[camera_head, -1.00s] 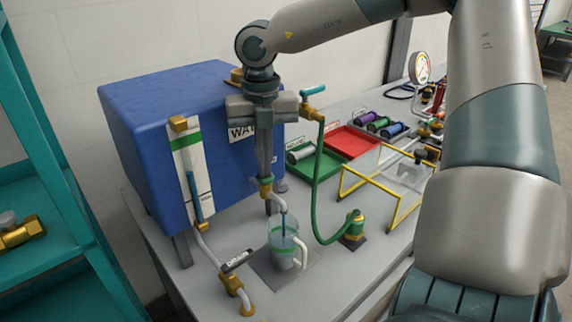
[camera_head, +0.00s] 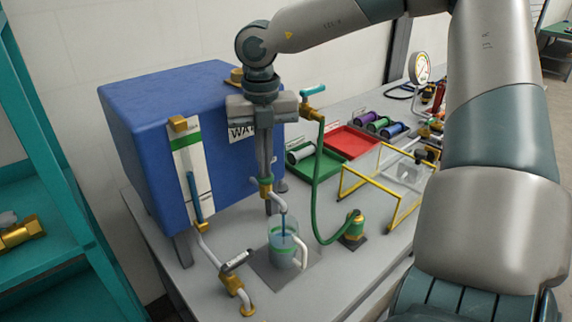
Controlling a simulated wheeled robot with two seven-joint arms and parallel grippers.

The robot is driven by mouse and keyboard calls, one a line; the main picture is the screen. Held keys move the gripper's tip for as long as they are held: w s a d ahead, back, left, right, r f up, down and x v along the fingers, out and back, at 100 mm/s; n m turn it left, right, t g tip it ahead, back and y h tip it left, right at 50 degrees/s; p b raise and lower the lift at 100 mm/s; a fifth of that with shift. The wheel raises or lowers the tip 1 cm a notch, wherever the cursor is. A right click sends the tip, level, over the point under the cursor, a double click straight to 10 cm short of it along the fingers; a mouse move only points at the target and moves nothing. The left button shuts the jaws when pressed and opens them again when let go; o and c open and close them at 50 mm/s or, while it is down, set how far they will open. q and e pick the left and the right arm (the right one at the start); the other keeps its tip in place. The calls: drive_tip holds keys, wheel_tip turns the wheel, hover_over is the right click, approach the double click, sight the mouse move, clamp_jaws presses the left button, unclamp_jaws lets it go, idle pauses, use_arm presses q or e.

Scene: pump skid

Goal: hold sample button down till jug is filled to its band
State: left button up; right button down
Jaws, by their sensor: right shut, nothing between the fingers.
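The clear jug (camera_head: 283,252) stands on a dark square pad on the bench, its white handle to the right. A green band circles its upper part. Blue water runs from the sample spout (camera_head: 278,197) into it. The jug holds bluish water; its exact level against the band is hard to tell. My right gripper (camera_head: 265,176) points straight down, shut and empty, with its fingertips at the top of the brass sample valve (camera_head: 266,188). The sample button is hidden under the fingertips. My left gripper is not in view.
The blue water tank (camera_head: 130,135) stands behind, with a sight gauge (camera_head: 190,165) on its front. A drain pipe (camera_head: 232,283) is at front left. A green hose (camera_head: 316,190) and a yellow-framed clear guard (camera_head: 375,185) stand right of the jug.

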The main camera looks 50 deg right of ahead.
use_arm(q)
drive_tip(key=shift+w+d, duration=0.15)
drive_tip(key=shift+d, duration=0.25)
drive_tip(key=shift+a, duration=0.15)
use_arm(e)
drive_tip(key=shift+r, duration=0.95)
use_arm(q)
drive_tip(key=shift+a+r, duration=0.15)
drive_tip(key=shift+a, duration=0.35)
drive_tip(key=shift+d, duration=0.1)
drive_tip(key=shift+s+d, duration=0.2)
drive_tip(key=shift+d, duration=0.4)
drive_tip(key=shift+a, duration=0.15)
